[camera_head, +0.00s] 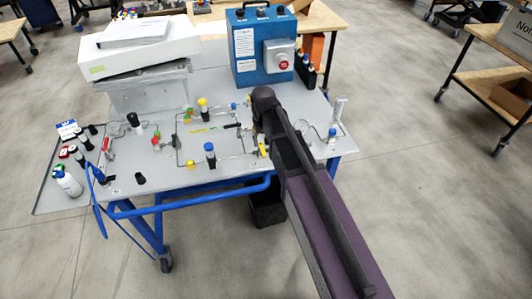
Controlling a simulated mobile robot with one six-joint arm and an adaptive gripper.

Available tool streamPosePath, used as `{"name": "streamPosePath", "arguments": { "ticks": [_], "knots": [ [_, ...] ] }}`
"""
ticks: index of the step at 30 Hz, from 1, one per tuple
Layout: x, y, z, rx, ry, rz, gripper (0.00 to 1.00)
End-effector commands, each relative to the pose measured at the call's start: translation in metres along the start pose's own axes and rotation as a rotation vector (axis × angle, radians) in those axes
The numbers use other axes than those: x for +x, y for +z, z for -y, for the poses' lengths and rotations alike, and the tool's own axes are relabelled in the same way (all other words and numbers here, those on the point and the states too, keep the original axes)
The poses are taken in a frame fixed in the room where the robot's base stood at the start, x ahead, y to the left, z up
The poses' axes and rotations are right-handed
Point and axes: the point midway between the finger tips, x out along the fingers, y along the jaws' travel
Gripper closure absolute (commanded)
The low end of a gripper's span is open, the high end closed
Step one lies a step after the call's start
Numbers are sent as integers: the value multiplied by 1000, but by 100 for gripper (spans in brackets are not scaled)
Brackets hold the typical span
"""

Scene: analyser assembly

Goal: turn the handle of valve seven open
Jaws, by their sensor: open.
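The grey analyser panel (182,172) lies on a blue-framed cart and carries thin tubing with several valves. The valve numbers are too small to read, so I cannot tell which is valve seven. A yellow-topped valve (202,106), a blue-topped valve (210,151) and a black-knobbed valve (134,121) stand on it. A red handle (107,144) shows at the left, and a yellow handle (262,150) sits close beside my arm. My arm reaches from the lower right over the panel's right part and hides some tubing. I cannot make out my gripper; the arm covers that area.
A blue control box (263,50) with a red button stands at the panel's back right. A white box (137,55) sits back left. Bottles, including a white one (68,181), stand at the left edge. A bench (494,82) is at far right.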

Motion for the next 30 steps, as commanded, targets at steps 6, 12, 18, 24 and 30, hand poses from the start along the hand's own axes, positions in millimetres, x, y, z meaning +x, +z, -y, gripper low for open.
{"name": "streamPosePath", "arguments": {
  "ticks": [6, 12, 18, 24, 30],
  "knots": [
    [21, 0, 0, 0, 0, 0, 43],
    [34, 0, 0, 0, 0, 0, 43],
    [41, 0, 0, 0, 0, 0, 43],
    [42, 0, 0, 0, 0, 0, 43],
    [42, 0, 0, 0, 0, 0, 43]
  ]
}}
